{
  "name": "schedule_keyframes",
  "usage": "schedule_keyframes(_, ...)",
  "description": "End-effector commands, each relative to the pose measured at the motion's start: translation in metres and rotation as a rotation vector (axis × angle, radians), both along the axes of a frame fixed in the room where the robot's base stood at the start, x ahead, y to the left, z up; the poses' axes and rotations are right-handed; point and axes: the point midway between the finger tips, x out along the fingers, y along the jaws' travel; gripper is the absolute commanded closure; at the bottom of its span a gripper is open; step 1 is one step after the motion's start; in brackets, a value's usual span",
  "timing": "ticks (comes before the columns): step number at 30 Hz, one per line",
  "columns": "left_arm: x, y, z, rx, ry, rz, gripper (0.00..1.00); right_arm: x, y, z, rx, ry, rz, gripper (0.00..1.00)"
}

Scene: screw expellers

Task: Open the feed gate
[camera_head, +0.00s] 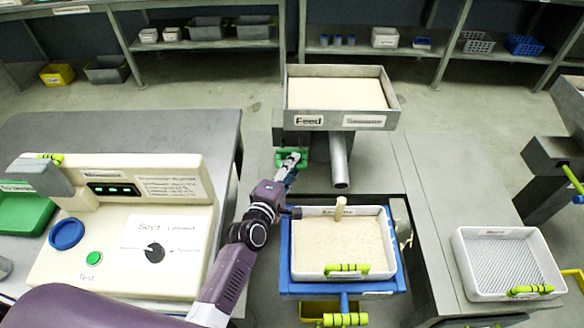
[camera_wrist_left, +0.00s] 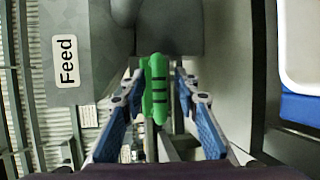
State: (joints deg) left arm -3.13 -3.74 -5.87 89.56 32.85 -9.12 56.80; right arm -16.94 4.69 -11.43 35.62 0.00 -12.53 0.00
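The feed hopper (camera_head: 340,97), a grey tray full of pale material with a "Feed" label (camera_head: 309,120), stands at the back centre. Below its left side is a green gate handle (camera_head: 281,158), partly covered by my left gripper (camera_head: 291,164) in the head view. In the left wrist view the green handle (camera_wrist_left: 158,88) has dark stripes and lies between the two blue-padded fingers of my left gripper (camera_wrist_left: 160,80). The fingers are apart, with a visible gap on each side of the handle. My right gripper is not in view.
A grey spout (camera_head: 340,160) comes down right of the handle. A white tray of pale grain (camera_head: 343,211) with a wooden scoop sits in a blue frame (camera_head: 284,270) below. A cream control panel (camera_head: 125,225) is at left. A white mesh tray (camera_head: 462,262) is at right.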

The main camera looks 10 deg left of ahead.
Motion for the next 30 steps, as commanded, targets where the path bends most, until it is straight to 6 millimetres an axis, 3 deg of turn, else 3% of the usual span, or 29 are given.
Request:
schedule_keyframes(8, -0.021, 0.005, 0.003, -0.001, 0.001, 0.001, 0.71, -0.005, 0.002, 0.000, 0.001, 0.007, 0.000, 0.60)
schedule_keyframes(21, -0.098, 0.020, 0.018, 0.001, 0.002, 0.000, 0.71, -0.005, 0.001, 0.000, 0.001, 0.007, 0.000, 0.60)
schedule_keyframes(30, -0.116, 0.023, 0.022, 0.001, 0.000, 0.000, 0.71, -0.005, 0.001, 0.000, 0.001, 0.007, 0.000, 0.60)
